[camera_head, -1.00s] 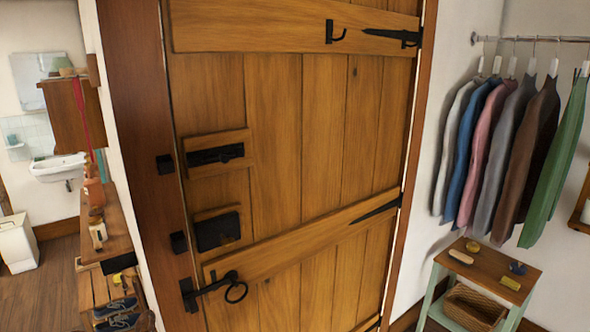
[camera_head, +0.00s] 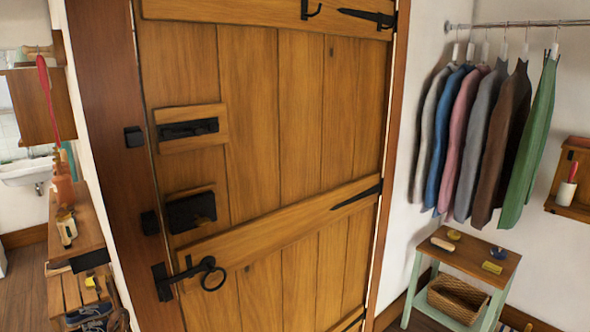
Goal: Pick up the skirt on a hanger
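Several garments hang in a row from a metal rail (camera_head: 515,24) at the upper right. From left to right I see a light grey one (camera_head: 430,125), a blue one (camera_head: 444,140), a pink one (camera_head: 463,130), a grey one (camera_head: 484,135), a brown one (camera_head: 505,145) and a green one (camera_head: 530,145). Neither of my grippers is in view.
A closed wooden door (camera_head: 270,150) with black iron fittings fills the middle. A small table (camera_head: 470,262) with a wicker basket (camera_head: 457,299) stands below the clothes. A wooden wall box (camera_head: 575,185) is at the far right. A narrow shelf (camera_head: 88,225) stands at the left.

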